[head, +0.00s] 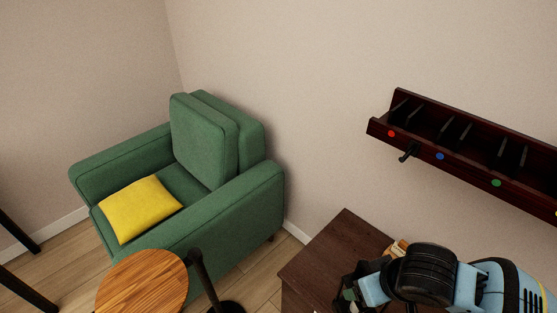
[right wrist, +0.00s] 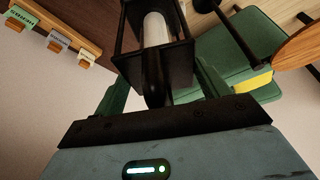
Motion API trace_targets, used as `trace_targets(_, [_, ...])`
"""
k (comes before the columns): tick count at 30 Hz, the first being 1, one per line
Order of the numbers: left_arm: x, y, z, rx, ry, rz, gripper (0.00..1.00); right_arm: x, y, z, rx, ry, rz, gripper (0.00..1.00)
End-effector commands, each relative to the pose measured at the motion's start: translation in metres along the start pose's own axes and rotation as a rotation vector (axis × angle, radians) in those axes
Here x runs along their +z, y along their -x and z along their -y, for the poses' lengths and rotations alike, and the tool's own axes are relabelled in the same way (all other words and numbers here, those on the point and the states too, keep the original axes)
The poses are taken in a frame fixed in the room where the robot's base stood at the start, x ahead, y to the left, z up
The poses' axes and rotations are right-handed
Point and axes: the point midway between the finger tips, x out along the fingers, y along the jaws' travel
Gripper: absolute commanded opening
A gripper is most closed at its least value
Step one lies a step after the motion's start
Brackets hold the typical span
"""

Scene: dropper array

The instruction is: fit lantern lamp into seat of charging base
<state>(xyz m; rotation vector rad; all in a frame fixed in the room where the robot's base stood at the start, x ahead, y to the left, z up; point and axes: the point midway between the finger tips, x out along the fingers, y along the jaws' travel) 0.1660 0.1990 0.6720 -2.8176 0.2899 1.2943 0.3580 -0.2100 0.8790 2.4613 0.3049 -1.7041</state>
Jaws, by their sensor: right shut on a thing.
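The lantern lamp (right wrist: 181,56) has a black frame around a white cylinder and fills the top middle of the right wrist view. My right gripper (right wrist: 157,88) is shut on the dark handle of the lantern, between its two fingers. In the head view my right gripper (head: 352,294) is low at the right, over the dark wooden cabinet top, and my own wrist hides much of what is there. I cannot make out the charging base in either view. My left gripper is not in view.
A dark red wall shelf (head: 441,138) with dividers, coloured dots and a black hook hangs above the dark cabinet (head: 325,250). A wooden rail with labels (right wrist: 60,33) is on the cabinet. A green armchair (head: 235,205) with a yellow cushion and a round wooden table (head: 143,282) stand left.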

Motion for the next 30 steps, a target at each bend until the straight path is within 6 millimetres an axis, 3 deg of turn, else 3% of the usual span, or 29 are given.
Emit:
trace_targets(1, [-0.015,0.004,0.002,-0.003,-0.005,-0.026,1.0,-0.021,0.026,-0.001,0.017,-0.037,-0.03,0.03])
trace_targets(3, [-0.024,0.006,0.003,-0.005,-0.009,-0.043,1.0,-0.035,0.048,-0.004,0.038,-0.092,-0.033,0.03])
trace_targets(10, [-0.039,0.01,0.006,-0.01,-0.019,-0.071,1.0,-0.057,0.092,-0.008,0.084,-0.201,-0.041,0.03])
trace_targets(15, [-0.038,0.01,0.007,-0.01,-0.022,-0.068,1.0,-0.06,0.101,-0.008,0.094,-0.225,-0.038,0.03])
trace_targets(30, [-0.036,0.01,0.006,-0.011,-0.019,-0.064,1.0,-0.06,0.1,-0.009,0.095,-0.224,-0.037,0.03])
